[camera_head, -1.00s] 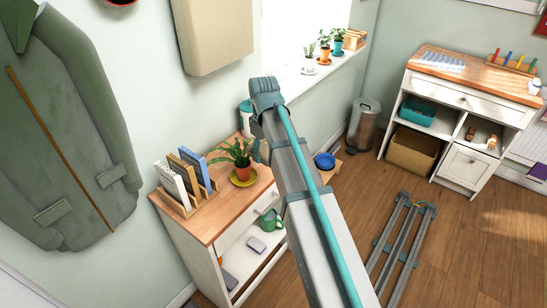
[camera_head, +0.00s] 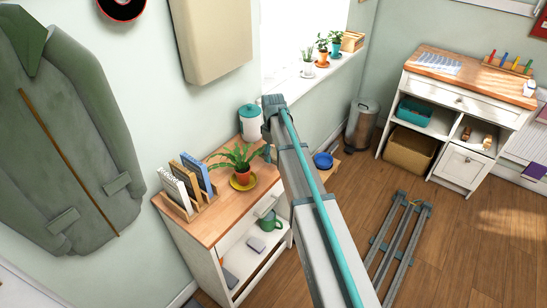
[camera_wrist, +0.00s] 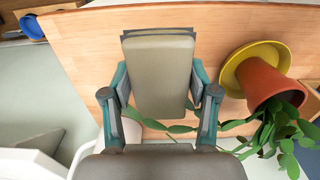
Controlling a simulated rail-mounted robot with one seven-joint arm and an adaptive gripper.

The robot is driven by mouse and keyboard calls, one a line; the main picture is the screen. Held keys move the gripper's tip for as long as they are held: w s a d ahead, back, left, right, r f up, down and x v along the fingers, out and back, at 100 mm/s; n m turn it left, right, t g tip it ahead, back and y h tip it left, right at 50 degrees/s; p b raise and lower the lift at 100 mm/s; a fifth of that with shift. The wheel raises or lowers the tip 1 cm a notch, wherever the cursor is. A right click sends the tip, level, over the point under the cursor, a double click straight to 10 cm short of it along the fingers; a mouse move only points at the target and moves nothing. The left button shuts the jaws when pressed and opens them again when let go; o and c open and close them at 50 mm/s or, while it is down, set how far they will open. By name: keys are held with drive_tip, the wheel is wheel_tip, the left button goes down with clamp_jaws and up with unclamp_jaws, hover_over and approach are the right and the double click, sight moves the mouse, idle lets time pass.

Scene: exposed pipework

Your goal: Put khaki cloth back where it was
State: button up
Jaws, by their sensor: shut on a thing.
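The khaki cloth (camera_wrist: 158,78) shows in the wrist view as a flat, folded block with a greyer layer at its far edge. My gripper (camera_wrist: 160,90) has one teal-and-grey finger on each side of it and is shut on it. Behind the cloth is the wooden top of a white cabinet (camera_wrist: 85,45); I cannot tell whether the cloth touches it. In the head view, my gripper (camera_head: 266,152) is mostly hidden behind my arm, above the right side of the cabinet top (camera_head: 208,222). The cloth cannot be made out there.
A blue bowl (camera_head: 323,160) sits beyond the cabinet, near a bin (camera_head: 361,125).

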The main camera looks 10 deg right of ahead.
sight(274, 150)
drive_tip(key=shift+w+d+f, duration=0.15)
drive_tip(key=shift+w+f, duration=0.2)
drive_tip(key=shift+f, duration=0.05)
drive_tip(key=shift+f+p, duration=1.1)
drive_tip(key=shift+f, duration=0.55)
drive_tip(key=shift+f, duration=0.15)
drive_tip(key=o, duration=1.1)
wheel_tip(274, 150, up, 12)
drive_tip(key=b, duration=0.4)
drive_tip(key=shift+r, duration=0.2)
